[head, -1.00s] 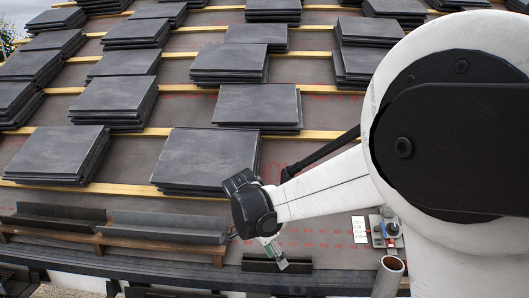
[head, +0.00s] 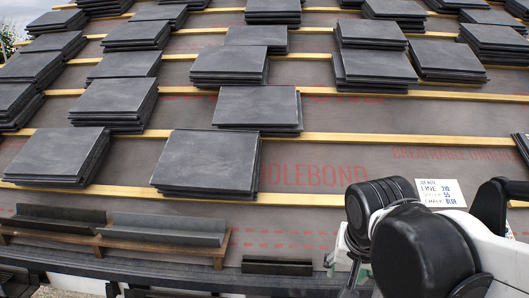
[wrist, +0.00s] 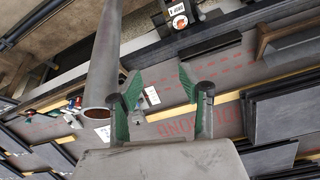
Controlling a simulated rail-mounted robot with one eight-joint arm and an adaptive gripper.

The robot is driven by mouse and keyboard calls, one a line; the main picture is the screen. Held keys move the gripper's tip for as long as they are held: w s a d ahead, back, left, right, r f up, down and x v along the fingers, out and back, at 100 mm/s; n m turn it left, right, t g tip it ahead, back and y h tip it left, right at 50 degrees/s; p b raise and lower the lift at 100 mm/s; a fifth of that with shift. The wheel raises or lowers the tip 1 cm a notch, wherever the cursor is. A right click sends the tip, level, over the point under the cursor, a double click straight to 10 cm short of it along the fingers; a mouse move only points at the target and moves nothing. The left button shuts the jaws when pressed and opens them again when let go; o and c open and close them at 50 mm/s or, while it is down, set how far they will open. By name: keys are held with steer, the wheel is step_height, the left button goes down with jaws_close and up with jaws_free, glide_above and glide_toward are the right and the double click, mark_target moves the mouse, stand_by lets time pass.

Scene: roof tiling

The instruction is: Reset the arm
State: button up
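My arm is folded at the lower right of the head view. Its dark wrist joints hide most of my gripper there. In the wrist view my gripper (wrist: 160,82) has its two green fingers spread apart with nothing between them, so it is open and empty. It hangs above the grey roof membrane. No tile touches the fingers.
Stacks of dark slate tiles (head: 207,160) rest along yellow battens (head: 320,138). A white note card (head: 440,193) lies at the right. Dark angle pieces (head: 165,230) sit on a wooden ledge, lower left. A grey pipe (wrist: 102,65) rises close to the fingers.

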steer(key=s+d+f+n+t, duration=0.1)
steer(key=s+d+n+t, duration=0.15)
steer(key=s, duration=0.55)
step_height(320, 180, up, 18)
steer(key=n+p, duration=0.1)
steer(key=p, duration=1.7)
steer(key=shift+d+y, duration=0.3)
steer(key=shift+d, duration=0.1)
